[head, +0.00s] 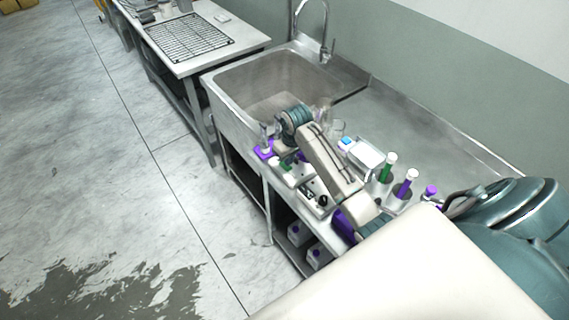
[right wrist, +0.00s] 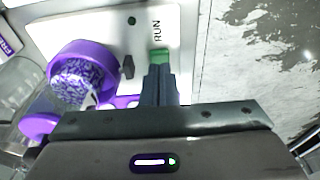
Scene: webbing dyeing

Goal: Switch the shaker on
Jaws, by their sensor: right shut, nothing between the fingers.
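The shaker's white panel (right wrist: 112,22) fills the upper middle of the right wrist view. It bears the word RUN and a green switch (right wrist: 160,55) beside it. My right gripper (right wrist: 160,70) is shut and empty, its fingertips right at the near edge of the green switch; whether they press it I cannot tell. A black knob or lever (right wrist: 128,67) sits to the left of the switch. In the head view my right arm reaches over the counter's front edge and hides part of the shaker. My left gripper is not in view.
A purple-rimmed cup of purple pieces (right wrist: 82,75) stands left of the switch. In the head view, tubes with a green (head: 387,167) and a purple body (head: 405,184) stand on the steel counter to the right. A sink (head: 262,80) lies behind.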

